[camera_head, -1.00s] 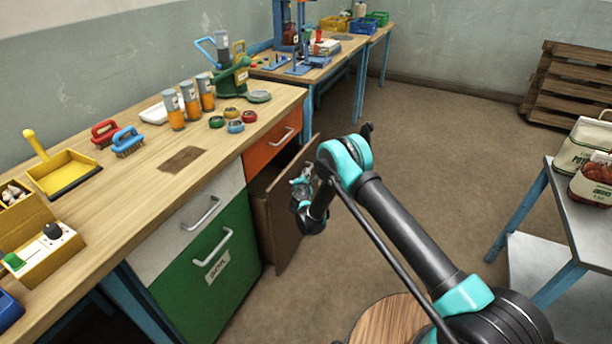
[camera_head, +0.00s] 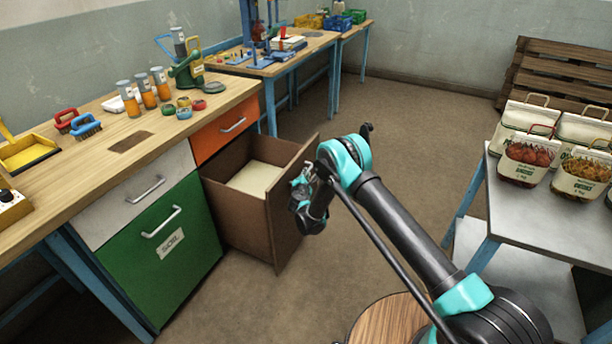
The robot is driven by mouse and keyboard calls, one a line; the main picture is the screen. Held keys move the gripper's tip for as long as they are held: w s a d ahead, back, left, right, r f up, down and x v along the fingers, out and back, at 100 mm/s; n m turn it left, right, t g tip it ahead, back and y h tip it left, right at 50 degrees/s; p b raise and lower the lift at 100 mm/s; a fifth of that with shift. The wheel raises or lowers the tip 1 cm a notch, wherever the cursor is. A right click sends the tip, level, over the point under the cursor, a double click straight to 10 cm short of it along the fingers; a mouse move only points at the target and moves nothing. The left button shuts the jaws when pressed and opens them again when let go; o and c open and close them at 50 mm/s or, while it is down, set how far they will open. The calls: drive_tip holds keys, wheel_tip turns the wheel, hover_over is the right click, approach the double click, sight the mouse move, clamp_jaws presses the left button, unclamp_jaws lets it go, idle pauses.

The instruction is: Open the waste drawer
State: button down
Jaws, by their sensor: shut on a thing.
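A brown drawer (camera_head: 236,218) under the orange drawer stands pulled well out of the bench. I take it for the waste drawer; no label on it shows. Its front panel (camera_head: 286,228) faces right, away from the cabinet. A pale flat surface (camera_head: 256,178) shows inside it. My gripper (camera_head: 301,187) is at the outer side of this front panel, near its top edge.
The green drawer (camera_head: 160,262), the grey drawer (camera_head: 128,200) and the orange drawer (camera_head: 222,132) are closed. A metal table (camera_head: 500,210) with several sacks stands at right. Bare floor (camera_head: 385,140) lies between bench and table.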

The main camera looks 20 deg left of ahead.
drive_tip(key=shift+s, duration=0.1)
drive_tip(key=c, duration=1.5)
unclamp_jaws()
drive_tip(key=shift+c, duration=0.2)
drive_tip(key=v, duration=0.7)
drive_tip(key=shift+s, duration=0.2)
